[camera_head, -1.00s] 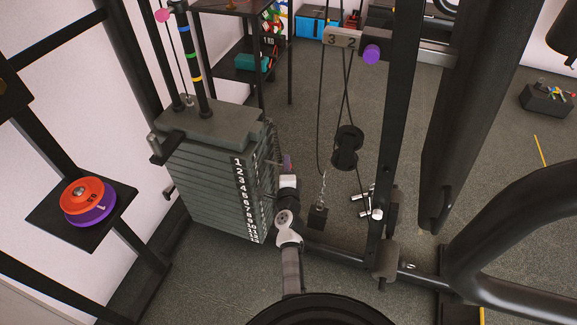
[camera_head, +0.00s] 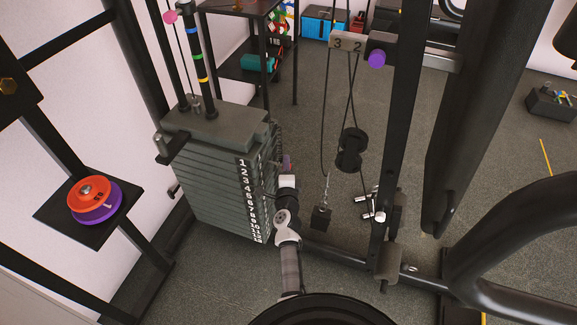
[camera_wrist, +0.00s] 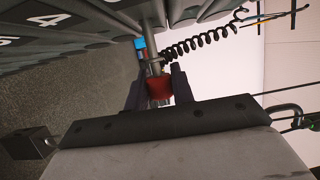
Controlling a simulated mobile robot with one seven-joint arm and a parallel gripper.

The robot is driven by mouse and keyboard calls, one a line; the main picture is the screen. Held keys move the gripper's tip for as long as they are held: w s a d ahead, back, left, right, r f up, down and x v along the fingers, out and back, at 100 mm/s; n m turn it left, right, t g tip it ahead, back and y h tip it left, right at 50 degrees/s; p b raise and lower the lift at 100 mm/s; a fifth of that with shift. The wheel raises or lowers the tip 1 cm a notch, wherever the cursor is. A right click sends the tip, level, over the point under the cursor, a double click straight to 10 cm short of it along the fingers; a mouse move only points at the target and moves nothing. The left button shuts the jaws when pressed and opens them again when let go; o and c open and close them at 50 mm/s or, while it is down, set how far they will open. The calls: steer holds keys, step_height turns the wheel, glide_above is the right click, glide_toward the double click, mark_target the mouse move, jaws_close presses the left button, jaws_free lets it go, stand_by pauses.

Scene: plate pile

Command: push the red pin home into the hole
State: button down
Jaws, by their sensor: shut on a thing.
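The weight stack (camera_head: 205,185) is a pile of grey plates with white numbers on its front edge. It also fills the top left of the wrist view (camera_wrist: 75,30), where a 4 is readable. My gripper (camera_head: 286,165) is at the right side of the stack's numbered face. In the wrist view my gripper (camera_wrist: 157,78) is shut on the red pin (camera_wrist: 158,88), with a dark finger on each side of its red head. The pin's metal shaft points up towards the plates. I cannot tell how deep the tip sits in a hole.
A black coiled cord (camera_wrist: 200,42) runs beside the pin to the upper right. A cable with a black pulley (camera_head: 350,150) hangs right of my arm, before a black upright (camera_head: 397,130). A shelf with orange and purple discs (camera_head: 95,200) stands left.

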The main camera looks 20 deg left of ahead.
mark_target(277, 164)
steer(key=shift+a+p, duration=0.8)
steer(key=shift+a, duration=0.85)
steer(key=c, duration=1.1)
jaws_free()
steer(key=shift+d, duration=0.1)
